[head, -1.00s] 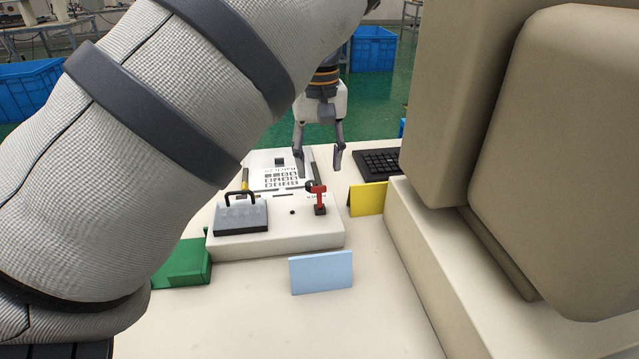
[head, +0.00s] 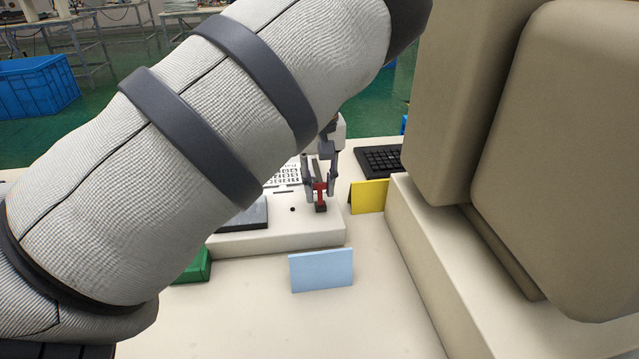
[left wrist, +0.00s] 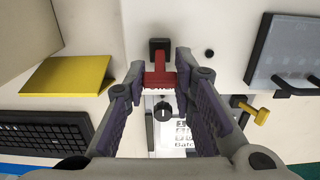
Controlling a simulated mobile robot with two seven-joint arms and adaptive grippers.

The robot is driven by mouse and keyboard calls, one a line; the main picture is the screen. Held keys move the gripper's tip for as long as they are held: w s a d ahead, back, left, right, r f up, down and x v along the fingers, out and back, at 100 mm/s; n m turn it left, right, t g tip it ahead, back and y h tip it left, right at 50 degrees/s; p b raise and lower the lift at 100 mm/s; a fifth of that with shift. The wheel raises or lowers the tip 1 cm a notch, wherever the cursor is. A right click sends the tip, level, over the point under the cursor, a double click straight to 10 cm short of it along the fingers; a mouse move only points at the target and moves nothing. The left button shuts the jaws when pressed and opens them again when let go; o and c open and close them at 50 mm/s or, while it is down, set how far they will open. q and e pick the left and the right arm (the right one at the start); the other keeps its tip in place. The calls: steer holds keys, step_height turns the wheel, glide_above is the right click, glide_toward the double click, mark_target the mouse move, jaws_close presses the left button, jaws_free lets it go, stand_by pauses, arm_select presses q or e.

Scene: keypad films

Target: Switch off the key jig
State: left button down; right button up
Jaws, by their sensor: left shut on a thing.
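The key jig (head: 300,238) is a low white box on the table, partly hidden behind my left arm in the head view. Its red T-shaped switch lever (head: 320,187) stands up from a small black base (head: 321,207) at the jig's front right. My left gripper (head: 320,196) has come down over the lever. In the left wrist view, the fingers (left wrist: 159,75) are shut on the red crossbar (left wrist: 160,80), one on each side. A black knob (left wrist: 163,111) and part of the printed key sheet (left wrist: 172,138) show between the fingers. My right gripper is out of view.
A yellow card (head: 369,196) and a black keyboard (head: 379,160) are right of the jig. A blue card (head: 321,270) stands in front; a green object (head: 196,267) is at its left. A grey plate with a black handle (left wrist: 285,88) lies beside the lever.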

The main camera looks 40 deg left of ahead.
arm_select(q)
steer(key=shift+w+a+f+g+h, duration=0.2)
steer(key=shift+f+g+h, duration=0.1)
steer(key=shift+g+h, duration=0.25)
steer(key=shift+w+a+f+h+b, duration=0.15)
steer(key=shift+f+h+b, duration=0.1)
steer(key=shift+h+b, duration=0.15)
steer(key=shift+g, duration=0.25)
steer(key=shift+r, duration=0.3)
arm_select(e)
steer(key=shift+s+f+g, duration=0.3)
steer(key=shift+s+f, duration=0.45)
arm_select(q)
steer(key=c, duration=1.3)
jaws_free()
